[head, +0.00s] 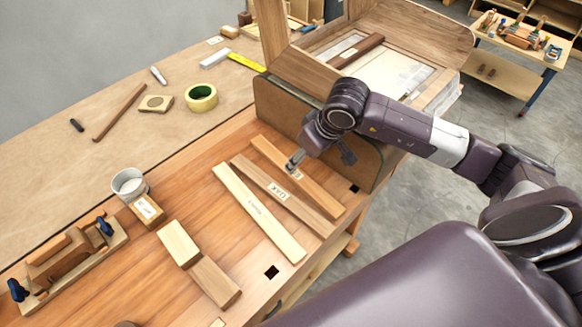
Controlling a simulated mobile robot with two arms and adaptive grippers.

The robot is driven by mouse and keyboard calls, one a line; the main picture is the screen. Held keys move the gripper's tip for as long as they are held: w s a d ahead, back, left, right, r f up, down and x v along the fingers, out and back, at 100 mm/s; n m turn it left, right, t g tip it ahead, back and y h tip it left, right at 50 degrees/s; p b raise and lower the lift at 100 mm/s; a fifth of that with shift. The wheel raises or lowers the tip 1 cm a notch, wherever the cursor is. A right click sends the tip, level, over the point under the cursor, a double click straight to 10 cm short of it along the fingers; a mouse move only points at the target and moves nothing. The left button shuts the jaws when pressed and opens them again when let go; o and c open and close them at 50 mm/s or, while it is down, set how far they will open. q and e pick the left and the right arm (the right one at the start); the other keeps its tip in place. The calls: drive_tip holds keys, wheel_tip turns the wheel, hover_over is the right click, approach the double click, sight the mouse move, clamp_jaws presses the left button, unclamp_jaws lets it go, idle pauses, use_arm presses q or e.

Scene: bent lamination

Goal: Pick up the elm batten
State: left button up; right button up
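Three wooden battens lie side by side on the workbench. The pale one (258,212) is at the left, with lettering too small to read. The middle one (310,217) carries a label reading OAK. The third batten (323,197), at the right, is warm brown; a small label near its middle is partly covered, and I cannot read it as elm. My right gripper (321,158) is just above this third batten, its two fingers spread apart and nothing seen between them. I cannot tell whether a finger touches the batten. My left gripper is not in view.
An upright curved board (275,107) stands close behind the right gripper. Green tape (201,97) lies farther back. The bench has square holes (271,272).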

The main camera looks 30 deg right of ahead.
sight(295, 173)
drive_tip(key=shift+w+a+f+p, duration=0.1)
drive_tip(key=shift+a+f+p, duration=0.15)
drive_tip(key=shift+f+p, duration=0.35)
drive_tip(key=shift+w+a+f+p, duration=0.1)
drive_tip(key=shift+a+f+p, duration=0.2)
drive_tip(key=shift+f, duration=0.35)
drive_tip(key=p+x, duration=0.1)
drive_tip(key=x, duration=0.2)
drive_tip(key=shift+w+f, duration=0.1)
drive_tip(key=shift+f, duration=0.3)
drive_tip(key=c, duration=0.8)
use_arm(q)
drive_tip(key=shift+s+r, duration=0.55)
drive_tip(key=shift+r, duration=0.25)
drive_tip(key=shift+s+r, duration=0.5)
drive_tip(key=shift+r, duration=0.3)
use_arm(e)
drive_tip(key=shift+w, duration=0.1)
clamp_jaws()
